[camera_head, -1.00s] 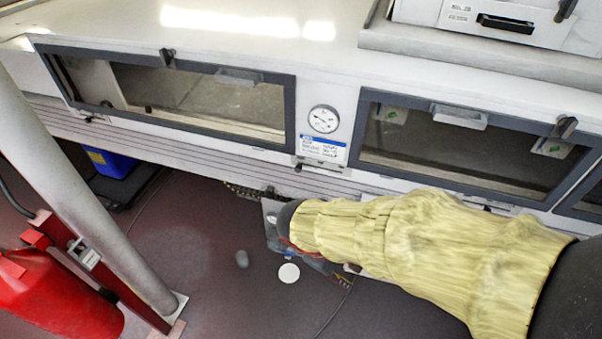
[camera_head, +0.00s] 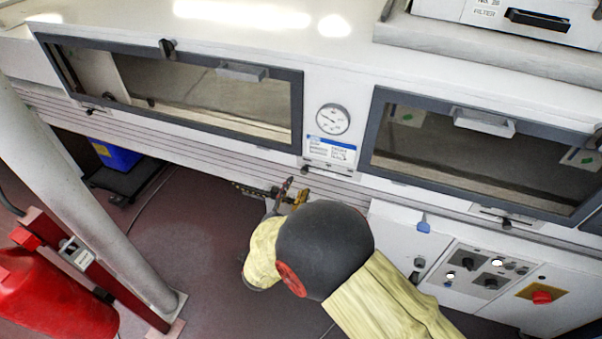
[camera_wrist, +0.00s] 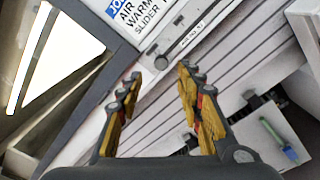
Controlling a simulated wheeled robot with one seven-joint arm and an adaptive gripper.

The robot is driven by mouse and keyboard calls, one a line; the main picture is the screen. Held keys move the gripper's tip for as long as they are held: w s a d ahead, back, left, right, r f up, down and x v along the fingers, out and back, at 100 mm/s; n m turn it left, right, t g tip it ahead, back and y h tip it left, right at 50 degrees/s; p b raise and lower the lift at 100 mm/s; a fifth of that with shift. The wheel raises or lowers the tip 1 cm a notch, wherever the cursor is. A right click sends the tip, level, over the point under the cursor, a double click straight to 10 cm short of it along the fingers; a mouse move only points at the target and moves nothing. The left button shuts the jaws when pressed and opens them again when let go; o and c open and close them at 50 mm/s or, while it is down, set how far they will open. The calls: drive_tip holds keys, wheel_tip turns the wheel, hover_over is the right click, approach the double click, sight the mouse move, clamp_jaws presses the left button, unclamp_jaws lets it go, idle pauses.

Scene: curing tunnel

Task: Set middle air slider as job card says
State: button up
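The job card (camera_head: 330,149), white with a blue header, is fixed to the tunnel front between two windows. It shows large in the wrist view (camera_wrist: 138,18), partly cut off, with the words AIR, WARM and SLIDER readable. Just below it is the middle air slider (camera_head: 326,171), a narrow pale plate with a dark knob. In the wrist view the slider plate (camera_wrist: 195,38) runs diagonally, with its knob (camera_wrist: 161,62) near its lower left end. My gripper (camera_head: 291,191) is open and empty, below and left of the slider. Its fingers (camera_wrist: 160,80) are apart, and the knob appears between and beyond the tips.
Similar sliders sit under the left window (camera_head: 93,110) and right window (camera_head: 505,221). A gauge (camera_head: 333,119) is above the card. A post (camera_head: 95,210) and red extinguisher (camera_head: 55,295) stand at left.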

sight(303, 172)
drive_tip(key=b+x, duration=0.2)
drive_tip(key=x, duration=0.5)
drive_tip(key=shift+w, duration=0.2)
drive_tip(key=shift+c, duration=0.3)
clamp_jaws()
drive_tip(key=shift+d, duration=0.1)
idle(0.4)
